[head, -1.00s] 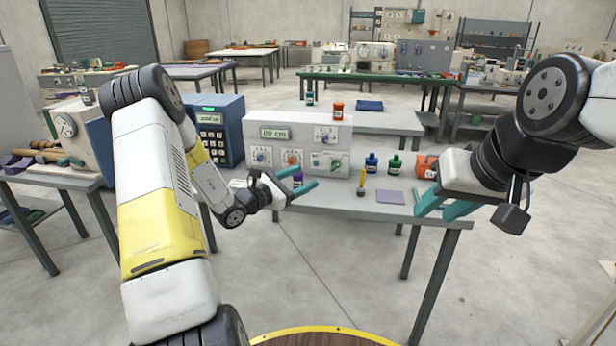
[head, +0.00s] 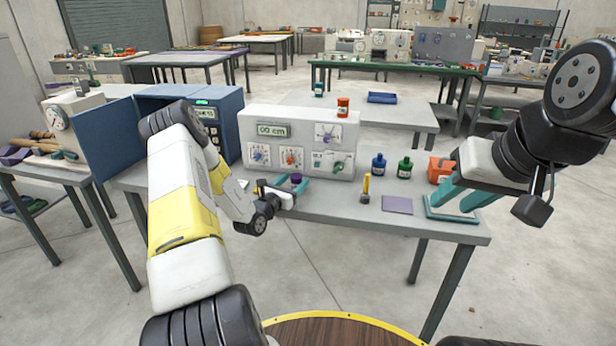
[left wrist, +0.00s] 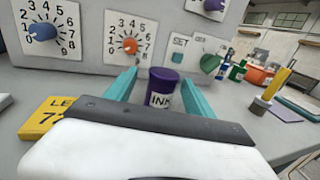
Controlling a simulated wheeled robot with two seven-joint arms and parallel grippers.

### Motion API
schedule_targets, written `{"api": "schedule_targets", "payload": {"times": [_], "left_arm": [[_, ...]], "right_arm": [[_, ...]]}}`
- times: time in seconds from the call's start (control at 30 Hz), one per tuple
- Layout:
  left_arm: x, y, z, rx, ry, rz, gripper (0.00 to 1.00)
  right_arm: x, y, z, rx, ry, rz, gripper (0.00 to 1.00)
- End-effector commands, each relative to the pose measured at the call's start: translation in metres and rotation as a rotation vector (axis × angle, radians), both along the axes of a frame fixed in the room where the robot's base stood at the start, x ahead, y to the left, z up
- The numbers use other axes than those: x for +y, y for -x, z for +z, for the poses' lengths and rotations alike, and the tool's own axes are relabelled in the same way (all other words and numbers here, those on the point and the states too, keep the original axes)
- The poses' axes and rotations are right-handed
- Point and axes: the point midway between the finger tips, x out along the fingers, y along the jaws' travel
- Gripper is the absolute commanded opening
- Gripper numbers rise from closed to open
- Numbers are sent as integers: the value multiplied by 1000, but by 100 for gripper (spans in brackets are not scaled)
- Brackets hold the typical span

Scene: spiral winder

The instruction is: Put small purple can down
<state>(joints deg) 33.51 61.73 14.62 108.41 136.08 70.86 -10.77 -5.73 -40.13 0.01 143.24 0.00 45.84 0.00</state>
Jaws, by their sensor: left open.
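The small purple can (left wrist: 162,90) has a white label reading INK. In the left wrist view it stands upright between the two teal fingers of my left gripper (left wrist: 160,92), which are spread with gaps beside it. Its base is hidden by the gripper body. In the head view the can's top (head: 296,178) shows between the fingers of my left gripper (head: 300,190), low over the grey table in front of the dial panel. My right gripper (head: 456,197) is open and empty above the table's right end.
The dial panel (head: 300,115) stands close behind the can. A blue cabinet (head: 225,115) stands left.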

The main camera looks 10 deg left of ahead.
Motion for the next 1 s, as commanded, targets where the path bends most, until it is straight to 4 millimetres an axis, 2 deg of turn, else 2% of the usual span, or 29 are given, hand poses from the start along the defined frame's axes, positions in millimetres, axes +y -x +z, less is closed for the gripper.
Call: {"api": "schedule_targets", "payload": {"times": [0.27, 0.57, 0.87, 0.9, 1.0], "left_arm": [[-14, -36, 1, -1, -1, -1, 62], [-16, -41, 2, 0, 0, -1, 62], [-15, -40, 2, 0, 0, -1, 3], [-15, -40, 2, 0, 0, -1, 0], [-15, -40, 2, 0, -1, -1, 0]], "right_arm": [[0, 0, 0, 0, 0, 0, 36], [0, 0, 0, 0, 0, 0, 36], [0, 0, 0, 0, 0, 0, 36], [0, 0, 0, 0, 0, 0, 36], [0, 0, 0, 0, 0, 0, 36]]}}
